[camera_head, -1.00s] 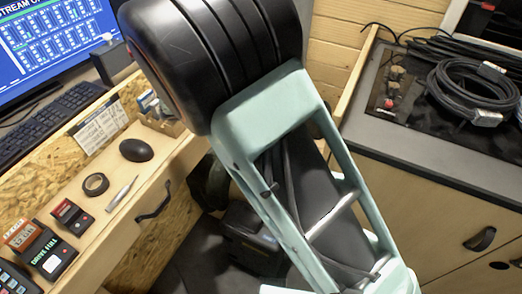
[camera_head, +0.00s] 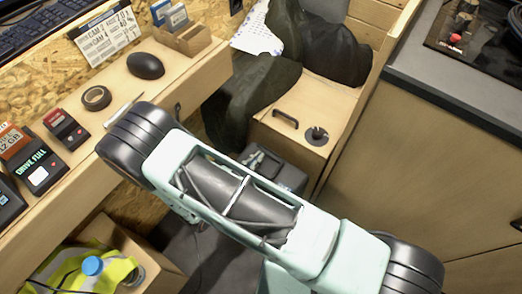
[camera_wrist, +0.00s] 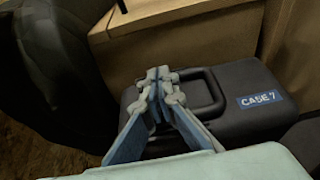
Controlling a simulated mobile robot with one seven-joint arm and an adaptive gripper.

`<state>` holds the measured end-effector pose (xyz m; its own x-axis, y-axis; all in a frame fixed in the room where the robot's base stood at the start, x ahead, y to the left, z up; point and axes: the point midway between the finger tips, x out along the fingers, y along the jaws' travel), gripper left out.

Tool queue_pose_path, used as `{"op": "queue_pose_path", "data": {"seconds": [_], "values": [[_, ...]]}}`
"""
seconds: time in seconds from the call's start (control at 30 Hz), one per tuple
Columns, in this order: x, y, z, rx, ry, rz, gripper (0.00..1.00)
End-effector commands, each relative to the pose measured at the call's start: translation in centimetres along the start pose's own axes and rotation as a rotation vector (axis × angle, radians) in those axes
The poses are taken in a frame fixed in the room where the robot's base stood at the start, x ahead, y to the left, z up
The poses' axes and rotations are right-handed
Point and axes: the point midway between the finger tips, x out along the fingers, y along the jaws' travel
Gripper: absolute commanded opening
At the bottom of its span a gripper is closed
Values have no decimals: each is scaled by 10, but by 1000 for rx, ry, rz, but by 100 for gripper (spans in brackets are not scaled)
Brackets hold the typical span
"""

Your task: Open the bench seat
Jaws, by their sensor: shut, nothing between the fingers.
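The bench seat (camera_head: 345,98) is a light wooden box at the upper middle of the head view, with a dark bar handle (camera_head: 286,117) and a round dark fitting (camera_head: 317,135) near its front edge. Its lid looks closed. In the wrist view its wooden front (camera_wrist: 190,40) fills the top, and a small dark piece, perhaps the handle, shows at the upper edge. My gripper (camera_wrist: 158,88) is shut and empty, in front of the bench and over a dark case. I cannot make out the gripper in the head view.
Dark clothing (camera_head: 330,50) lies over the bench seat and hangs down its left side. A dark case labelled CASE 7 (camera_wrist: 225,105) stands below the bench front. A wooden desk (camera_head: 180,75) is left, a cabinet (camera_head: 430,150) right. A carton (camera_head: 160,270) is lower left.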

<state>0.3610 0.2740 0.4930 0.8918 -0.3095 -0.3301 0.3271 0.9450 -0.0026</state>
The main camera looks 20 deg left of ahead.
Motion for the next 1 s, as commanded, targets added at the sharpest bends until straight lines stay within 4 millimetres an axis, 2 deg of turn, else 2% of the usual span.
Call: {"op": "queue_pose_path", "data": {"seconds": [0.4, 0.43, 0.5, 0.7, 1.0], "values": [[89, -1, -2, 3, -1, -4, 0], [92, 0, 1, 4, -1, -3, 0], [84, 1, 14, 6, 0, 0, 0], [77, 0, 32, 4, 0, 0, 0], [74, 0, 39, 3, 0, -1, 0]]}}
